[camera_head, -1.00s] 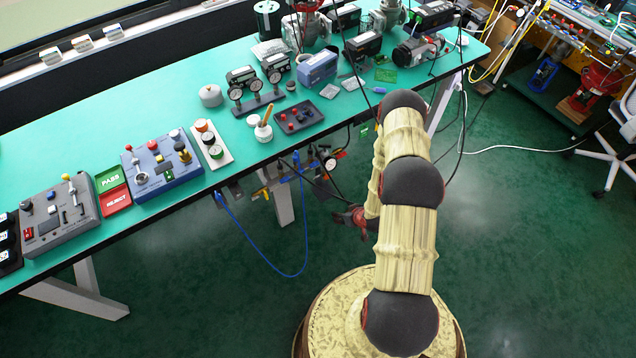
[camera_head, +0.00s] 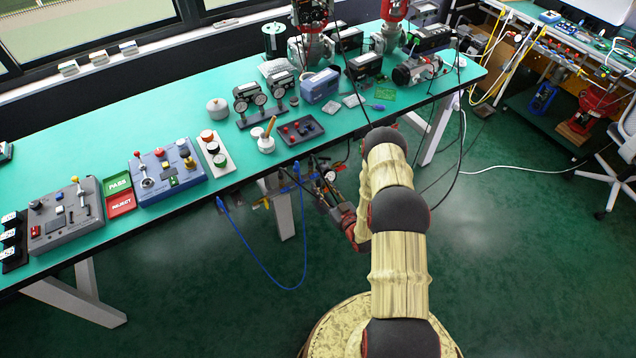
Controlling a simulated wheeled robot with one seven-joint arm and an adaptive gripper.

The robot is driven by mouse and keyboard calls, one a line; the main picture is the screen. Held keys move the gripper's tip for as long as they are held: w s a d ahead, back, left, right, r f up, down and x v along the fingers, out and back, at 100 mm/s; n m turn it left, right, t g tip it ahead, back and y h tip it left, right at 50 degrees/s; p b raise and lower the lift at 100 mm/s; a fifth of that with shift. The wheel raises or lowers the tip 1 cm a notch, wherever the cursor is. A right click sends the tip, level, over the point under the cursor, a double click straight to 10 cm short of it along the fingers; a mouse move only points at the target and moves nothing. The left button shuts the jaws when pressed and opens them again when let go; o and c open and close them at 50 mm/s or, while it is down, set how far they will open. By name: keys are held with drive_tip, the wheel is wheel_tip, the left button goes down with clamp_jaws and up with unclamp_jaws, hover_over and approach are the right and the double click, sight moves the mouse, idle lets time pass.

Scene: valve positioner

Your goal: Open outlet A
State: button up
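A small air-line assembly (camera_head: 283,186) hangs under the table's front edge, with yellow parts and a blue hose (camera_head: 262,262) looping down from it. A yellow piece (camera_head: 262,201), perhaps a valve handle, shows at its left. Which part is outlet A cannot be told at this size. My gripper (camera_head: 325,190) is below the table edge, at the right side of this assembly. Its fingers are small and dark against the clutter, so their opening and any contact are unclear. My forearm hides part of the area to the right.
The green table (camera_head: 80,140) above carries control boxes, gauges (camera_head: 250,97), a small dark tray (camera_head: 301,130) and valve bodies along its length. A white table leg (camera_head: 285,215) stands behind the hose. A black cable hangs near my arm. The floor in front is clear.

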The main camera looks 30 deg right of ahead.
sight(315, 177)
drive_tip(key=shift+w, duration=1.85)
drive_tip(key=shift+c, duration=0.4)
drive_tip(key=c, duration=0.7)
drive_tip(key=shift+c, duration=0.6)
